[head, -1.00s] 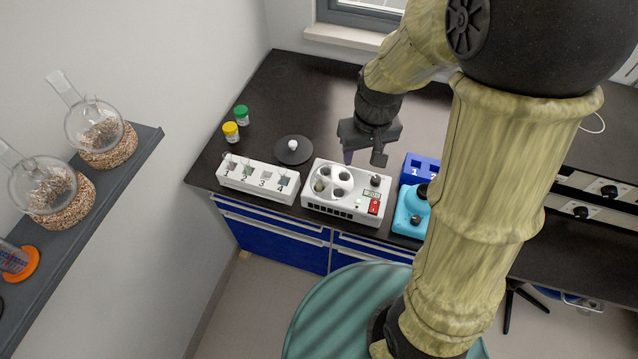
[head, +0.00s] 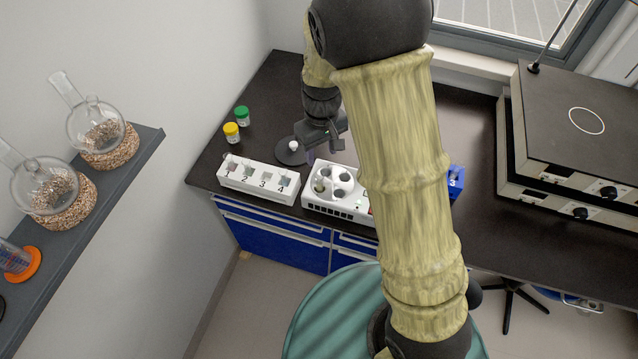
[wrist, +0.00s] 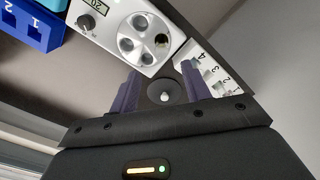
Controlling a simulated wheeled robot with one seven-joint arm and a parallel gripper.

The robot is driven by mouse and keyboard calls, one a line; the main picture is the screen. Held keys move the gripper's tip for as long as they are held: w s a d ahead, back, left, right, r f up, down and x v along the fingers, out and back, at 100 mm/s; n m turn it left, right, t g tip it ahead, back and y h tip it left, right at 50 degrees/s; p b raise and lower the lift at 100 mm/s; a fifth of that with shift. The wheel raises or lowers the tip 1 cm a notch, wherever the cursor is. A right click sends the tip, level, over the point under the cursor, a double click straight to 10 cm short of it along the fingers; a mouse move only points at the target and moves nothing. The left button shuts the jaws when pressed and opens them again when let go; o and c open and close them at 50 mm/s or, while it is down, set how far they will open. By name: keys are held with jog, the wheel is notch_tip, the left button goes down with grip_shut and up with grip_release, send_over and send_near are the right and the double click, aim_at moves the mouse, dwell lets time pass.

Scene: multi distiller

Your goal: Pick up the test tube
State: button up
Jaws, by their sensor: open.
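The white device with round wells (head: 336,207) stands near the front edge of the bench; the wells also show in the wrist view (wrist: 135,38). One well holds something small and greenish (head: 319,186), too small to identify surely as the test tube. The white rack numbered from 1 (head: 258,184) is to its left, and I cannot make out a clear tube in its slots. My gripper (head: 324,150) is open and empty, above the bench behind the device. In the wrist view its two purple fingers (wrist: 160,86) stand apart, with the dark disc visible between them.
A dark round disc with a white knob (head: 290,155) lies behind the rack. Yellow-lidded (head: 231,132) and green-lidded (head: 241,115) jars stand at the back left. A blue numbered block (head: 456,182) is at right, partly behind my arm. A large dark-topped apparatus (head: 578,118) stands farther right.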

aim_at(320, 181)
notch_tip(320, 181, down, 8)
jog(key=shift+f+p, duration=0.15)
jog(key=shift+p, duration=0.3)
jog(key=shift+f, duration=0.1)
jog(key=shift+w+a+f+p, duration=0.15)
jog(key=shift+f+p, duration=0.65)
jog(key=shift+f, duration=1.75)
grip_shut()
